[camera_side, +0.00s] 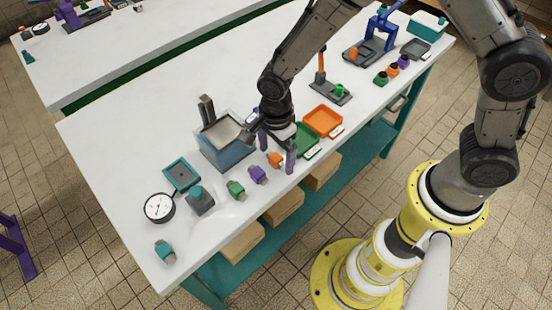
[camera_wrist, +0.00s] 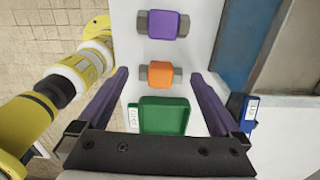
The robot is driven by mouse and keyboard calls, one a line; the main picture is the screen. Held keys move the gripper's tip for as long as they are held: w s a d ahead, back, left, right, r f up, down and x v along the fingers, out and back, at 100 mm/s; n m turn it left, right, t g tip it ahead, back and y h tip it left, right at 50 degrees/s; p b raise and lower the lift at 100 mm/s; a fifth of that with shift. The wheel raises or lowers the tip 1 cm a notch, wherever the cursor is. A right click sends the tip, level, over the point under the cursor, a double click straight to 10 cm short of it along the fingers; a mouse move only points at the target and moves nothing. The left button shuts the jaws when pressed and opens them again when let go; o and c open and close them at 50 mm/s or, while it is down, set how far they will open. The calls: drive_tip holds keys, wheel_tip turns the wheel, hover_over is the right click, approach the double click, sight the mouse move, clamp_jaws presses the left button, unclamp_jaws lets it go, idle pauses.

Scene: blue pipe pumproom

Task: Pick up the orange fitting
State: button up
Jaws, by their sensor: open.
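The orange fitting (camera_wrist: 160,74) lies on the white bench, an orange block with grey ends, in the wrist view. It shows between and just beyond the tips of my gripper (camera_wrist: 165,72), apart from both fingers. In the side view the orange fitting (camera_side: 276,160) is near the bench's front edge, and my gripper (camera_side: 277,152) is over it with purple fingers spread on either side. My gripper is open and empty. How high the fingertips are above the bench is hard to tell.
A purple fitting (camera_wrist: 163,24) lies beside the orange one, with a green fitting (camera_side: 236,189) farther left. A green tray (camera_wrist: 164,116) sits close on the other side, then an orange tray (camera_side: 323,121). A blue-grey bin (camera_side: 226,152) stands behind. The bench's front edge is near.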

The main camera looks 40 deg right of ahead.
drive_tip(key=shift+f, duration=0.2)
drive_tip(key=c, duration=1.5)
drive_tip(key=shift+r, duration=0.1)
